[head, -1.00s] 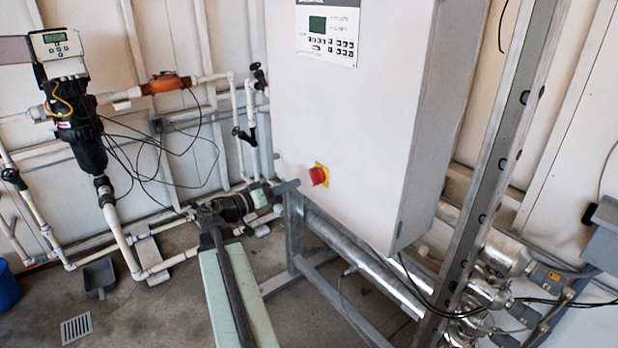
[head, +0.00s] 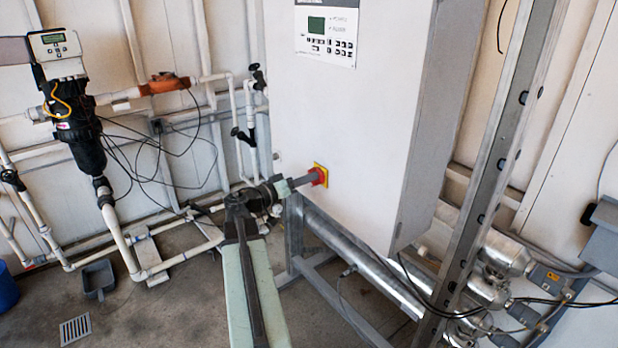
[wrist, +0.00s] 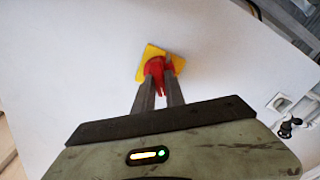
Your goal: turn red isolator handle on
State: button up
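The red isolator handle (head: 319,176) sits on a yellow square plate on the front of the white cabinet. My gripper (head: 310,180) has its fingertips at the handle and partly covers it in the head view. In the wrist view the handle (wrist: 157,69) is ahead, with the yellow plate (wrist: 150,50) turned at an angle behind it. The gripper's two fingers (wrist: 160,84) stand on either side of the handle's narrow red grip. They look slightly apart from it; contact is not clear.
The white cabinet (head: 350,120) carries a control panel (head: 327,32) above the handle. A metal upright (head: 500,150) and steel pipes (head: 360,265) stand to the right and below. White piping (head: 120,240) and a black filter unit (head: 83,145) are at left.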

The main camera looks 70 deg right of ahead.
jog(key=shift+s+d+r, duration=0.1)
jog(key=shift+d, duration=0.45)
grip_shut()
jog(key=shift+s+a+m, duration=0.1)
jog(key=shift+a+m, duration=0.15)
jog(key=shift+m, duration=0.95)
jog(key=shift+w+a+m, duration=0.1)
jog(key=shift+a+m, duration=0.1)
jog(key=shift+m, duration=1)
jog(key=shift+s+a+m, duration=0.1)
jog(key=shift+a+m, duration=0.15)
jog(key=shift+m, duration=0.95)
jog(key=o, duration=0.8)
grip_release()
jog(key=shift+a, duration=0.1)
